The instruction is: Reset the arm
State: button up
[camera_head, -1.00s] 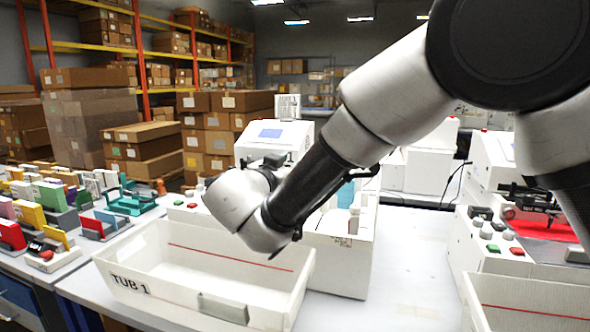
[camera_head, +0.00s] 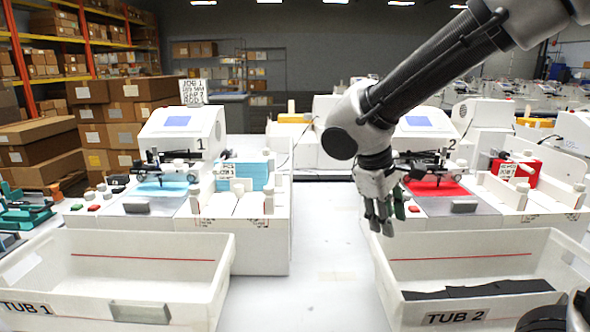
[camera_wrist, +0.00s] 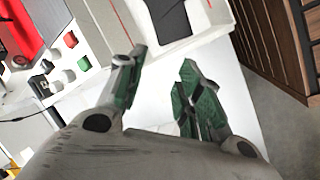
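My gripper (camera_head: 382,215) hangs pointing down in front of the plotter marked 2, above the back left edge of the tub labelled TUB 2 (camera_head: 384,262). In the wrist view its two green-padded fingers (camera_wrist: 158,90) stand apart with nothing between them. My arm reaches in from the top right of the head view. Plotter 2 (camera_head: 463,190) has a red sheet (camera_head: 433,187) on its bed. Plotter 1 (camera_head: 128,207) on the left has a light blue sheet (camera_head: 165,188) on its bed.
TUB 1 (camera_head: 190,291) stands at the front left and looks empty. TUB 2 holds dark flat pieces (camera_head: 480,289). A bare strip of white table (camera_head: 318,250) lies between the tubs. Cardboard boxes (camera_head: 110,120) are stacked at the back left.

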jog(key=s+d+r+m+t+y, duration=0.1)
jog(key=s+d+r+m+y, duration=0.1)
jog(key=s+d+m, duration=0.2)
jog(key=s+d+r+m+t+y, duration=0.1)
jog(key=s+d+r+m, duration=0.2)
jog(key=s+d, duration=0.6)
jog(key=d+m, duration=0.1)
jog(key=d, duration=0.3)
jog(key=shift+s+d+m+y, duration=0.2)
jog(key=shift+m+y, duration=0.1)
jog(key=shift+y, duration=0.1)
jog(key=shift+r, duration=0.1)
